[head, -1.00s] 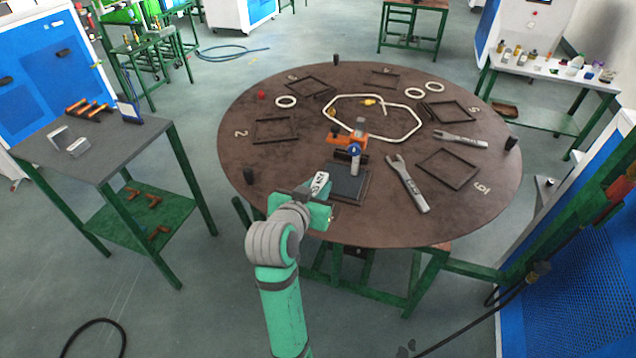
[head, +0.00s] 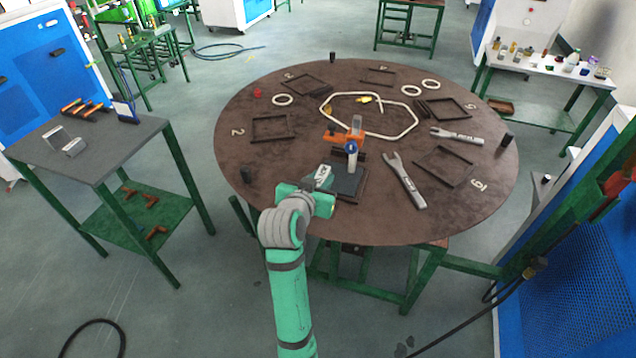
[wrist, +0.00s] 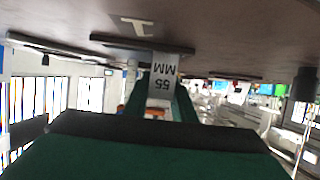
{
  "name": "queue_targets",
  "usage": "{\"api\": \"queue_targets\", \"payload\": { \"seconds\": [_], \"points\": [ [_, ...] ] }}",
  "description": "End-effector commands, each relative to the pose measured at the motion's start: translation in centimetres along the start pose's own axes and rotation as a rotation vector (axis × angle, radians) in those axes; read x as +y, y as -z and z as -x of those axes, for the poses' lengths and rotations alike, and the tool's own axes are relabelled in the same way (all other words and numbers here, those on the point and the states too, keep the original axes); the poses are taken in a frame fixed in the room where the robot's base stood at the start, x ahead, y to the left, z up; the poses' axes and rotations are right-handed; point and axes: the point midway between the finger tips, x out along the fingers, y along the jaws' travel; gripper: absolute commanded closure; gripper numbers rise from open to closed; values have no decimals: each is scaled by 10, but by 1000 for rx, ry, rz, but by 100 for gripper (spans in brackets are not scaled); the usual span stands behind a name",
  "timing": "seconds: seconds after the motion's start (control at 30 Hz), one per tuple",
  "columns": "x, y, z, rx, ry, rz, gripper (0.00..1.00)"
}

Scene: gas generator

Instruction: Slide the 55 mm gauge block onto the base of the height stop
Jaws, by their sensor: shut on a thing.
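The height stop (head: 352,151) stands on the round brown table in the head view, with an orange part and an upright post. Its flat dark base (head: 347,184) lies on the near side. My gripper (head: 318,190) is just left of that base. It is shut on the light grey gauge block (head: 323,176), which is at the base's left edge in this view. The block's "55 MM" marking reads upside down in the wrist view (wrist: 162,78), between the green fingers. I cannot tell whether the block touches the base; its underside is hidden.
Two grey wrenches (head: 405,182) (head: 457,136) lie right of the stop. Dark square frames (head: 271,128), white rings (head: 283,100) and a pale hose loop (head: 412,122) lie farther around the table.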

Motion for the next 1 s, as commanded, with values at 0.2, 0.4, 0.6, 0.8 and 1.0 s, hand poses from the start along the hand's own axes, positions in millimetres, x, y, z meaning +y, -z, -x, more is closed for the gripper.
{"api": "queue_targets", "payload": {
  "seconds": [0.2,0.4,0.6,0.8,1.0],
  "points": [
    [0,8,-17,2,1,-1,100],
    [0,14,-33,2,0,-1,100],
    [-2,20,-46,2,2,0,100],
    [-3,23,-53,3,4,1,100],
    [0,24,-56,3,1,-1,100]
  ]
}}
